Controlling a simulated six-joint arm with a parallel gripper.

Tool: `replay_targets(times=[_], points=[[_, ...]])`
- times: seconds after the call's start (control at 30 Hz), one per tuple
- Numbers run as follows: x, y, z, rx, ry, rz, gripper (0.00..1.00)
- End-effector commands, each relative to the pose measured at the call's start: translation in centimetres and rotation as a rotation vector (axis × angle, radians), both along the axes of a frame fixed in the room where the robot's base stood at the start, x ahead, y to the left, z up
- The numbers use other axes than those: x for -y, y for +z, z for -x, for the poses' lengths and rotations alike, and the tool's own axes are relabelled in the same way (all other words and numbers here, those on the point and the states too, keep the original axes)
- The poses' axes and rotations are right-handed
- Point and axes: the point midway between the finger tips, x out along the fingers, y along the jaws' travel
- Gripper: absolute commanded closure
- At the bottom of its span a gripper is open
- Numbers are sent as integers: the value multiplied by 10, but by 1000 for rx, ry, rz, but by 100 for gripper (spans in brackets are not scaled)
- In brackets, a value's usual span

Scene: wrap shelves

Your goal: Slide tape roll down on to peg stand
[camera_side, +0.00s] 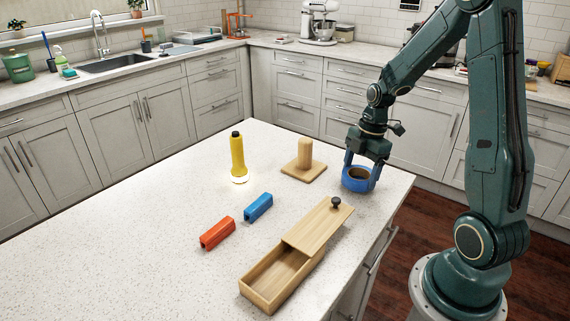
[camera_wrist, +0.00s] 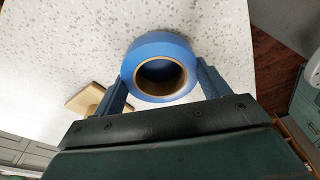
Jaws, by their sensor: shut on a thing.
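The blue tape roll (camera_side: 357,184) is between the fingers of my gripper (camera_side: 362,172), near the right edge of the counter. It also shows in the wrist view (camera_wrist: 160,44), with its brown core facing the camera and a finger on each side. My gripper (camera_wrist: 165,85) is shut on it. Whether the roll touches the counter or hangs just above it, I cannot tell. The wooden peg stand (camera_side: 303,169) stands upright to the left of the roll, its peg bare. A part of its base shows at the left in the wrist view (camera_wrist: 86,98).
A lit yellow flashlight (camera_side: 238,158) stands left of the peg stand. A blue block (camera_side: 258,207) and an orange block (camera_side: 217,233) lie nearer the front. A wooden box (camera_side: 272,284) with a partly slid lid (camera_side: 318,226) lies in front. Counter between roll and stand is clear.

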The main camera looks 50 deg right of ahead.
Motion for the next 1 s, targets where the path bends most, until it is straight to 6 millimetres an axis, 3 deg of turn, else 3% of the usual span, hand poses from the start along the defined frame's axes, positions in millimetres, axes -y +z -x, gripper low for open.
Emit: replay_targets(times=[0.27,0.7,1.0], points=[[1,46,-1,6,-1,6,49],[1,141,-1,5,0,3,49],[1,177,0,2,0,1,49]])
